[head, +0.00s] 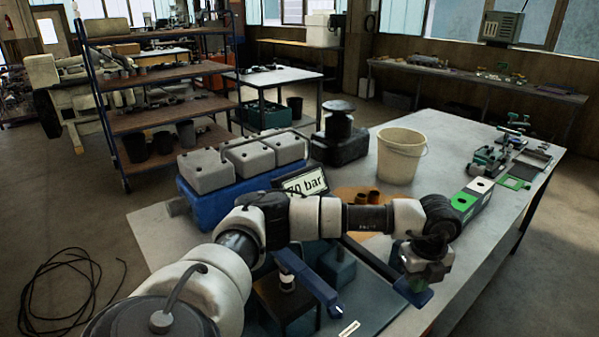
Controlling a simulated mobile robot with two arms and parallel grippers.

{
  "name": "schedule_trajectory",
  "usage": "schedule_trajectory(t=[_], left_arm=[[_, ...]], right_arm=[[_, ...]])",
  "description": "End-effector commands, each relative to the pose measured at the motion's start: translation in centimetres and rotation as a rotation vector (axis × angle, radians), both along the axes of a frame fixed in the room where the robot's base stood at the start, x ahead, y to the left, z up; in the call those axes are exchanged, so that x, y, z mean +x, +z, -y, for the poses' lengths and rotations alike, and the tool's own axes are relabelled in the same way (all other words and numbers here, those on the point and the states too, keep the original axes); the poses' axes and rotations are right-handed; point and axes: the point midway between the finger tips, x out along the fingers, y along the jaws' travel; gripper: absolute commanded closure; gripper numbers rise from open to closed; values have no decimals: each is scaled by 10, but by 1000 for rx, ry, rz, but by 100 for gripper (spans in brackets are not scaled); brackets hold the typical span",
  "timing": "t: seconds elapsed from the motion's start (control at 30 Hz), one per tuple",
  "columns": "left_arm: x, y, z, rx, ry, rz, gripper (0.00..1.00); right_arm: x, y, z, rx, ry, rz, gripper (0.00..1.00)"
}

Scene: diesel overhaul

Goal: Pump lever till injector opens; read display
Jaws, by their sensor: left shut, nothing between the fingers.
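The display (312,183) stands at the middle of the bench, tilted. A dark lever bar (372,262) slants from behind my arm down to the right, towards my left gripper (418,284). That gripper points down, shut and empty, at the lever's outer end beside a blue piece; I cannot tell whether they touch. A blue bar (312,283) and a dark block (285,300) sit under my arm. I cannot make out the injector clearly. My right gripper is out of view.
A blue case with grey blocks (242,163), a black round-topped unit (340,135) and a cream bucket (400,155) stand behind. Bare bench lies between bucket and tools.

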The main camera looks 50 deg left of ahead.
Motion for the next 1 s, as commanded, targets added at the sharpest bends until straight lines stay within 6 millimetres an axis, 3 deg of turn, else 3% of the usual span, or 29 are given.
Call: schedule_trajectory(t=[0.73,1.0], left_arm=[[-1,-57,-5,4,3,-4,100],[-1,-37,-3,2,2,-2,100]], right_arm=[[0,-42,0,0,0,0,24],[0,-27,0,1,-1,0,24]])
